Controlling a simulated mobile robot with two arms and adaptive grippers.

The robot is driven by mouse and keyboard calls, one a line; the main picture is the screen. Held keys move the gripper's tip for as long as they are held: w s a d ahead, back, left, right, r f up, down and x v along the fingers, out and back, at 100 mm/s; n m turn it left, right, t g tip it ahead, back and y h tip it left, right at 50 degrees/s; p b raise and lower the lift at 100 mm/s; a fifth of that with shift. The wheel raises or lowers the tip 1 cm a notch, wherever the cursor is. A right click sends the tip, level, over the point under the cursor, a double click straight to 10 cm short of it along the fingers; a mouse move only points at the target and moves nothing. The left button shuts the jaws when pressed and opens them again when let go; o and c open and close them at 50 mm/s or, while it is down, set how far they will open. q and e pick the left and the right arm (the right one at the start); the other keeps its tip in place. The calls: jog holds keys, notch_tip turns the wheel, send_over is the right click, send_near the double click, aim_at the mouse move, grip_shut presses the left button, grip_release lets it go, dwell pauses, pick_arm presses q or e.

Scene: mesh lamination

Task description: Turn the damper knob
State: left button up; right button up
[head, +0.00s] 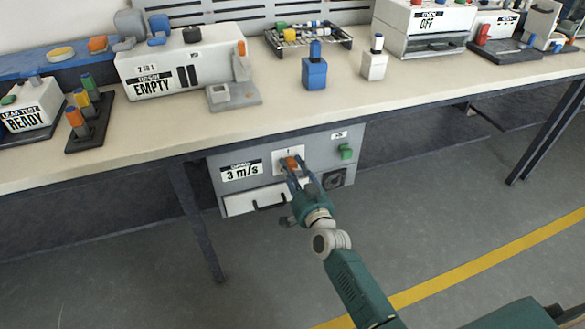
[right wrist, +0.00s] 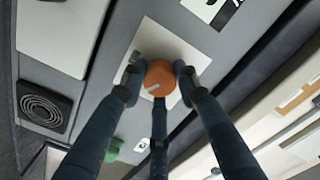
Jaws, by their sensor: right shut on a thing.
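The damper knob is a round orange knob (right wrist: 159,78) on a white square plate (right wrist: 150,40), with a pale pointer mark on its face. In the head view the knob (head: 291,163) sits on the front of the grey unit (head: 215,182) under the bench. My right gripper (head: 296,172) reaches up to it. In the right wrist view the fingers of my right gripper (right wrist: 160,85) are closed around the knob from several sides. Part of the knob is hidden behind the fingers in the head view. My left gripper is not in view.
The grey unit also bears a "3 m/s" display (head: 242,172), a white drawer with a black handle (head: 268,205), a green switch (head: 346,152) and a round vent (head: 335,179). The bench top (head: 300,105) above carries several devices. A bench leg (head: 196,220) stands left of the unit.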

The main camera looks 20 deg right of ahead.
jog(key=shift+w+d+r, duration=0.15)
jog(key=shift+r, duration=0.35)
jog(key=o, duration=1.1)
jog(key=shift+o, duration=0.2)
jog(key=shift+f, duration=0.2)
jog(key=shift+f, duration=0.1)
jog(key=s, duration=1.2)
jog(key=shift+d, duration=0.15)
jog(key=shift+s, duration=0.1)
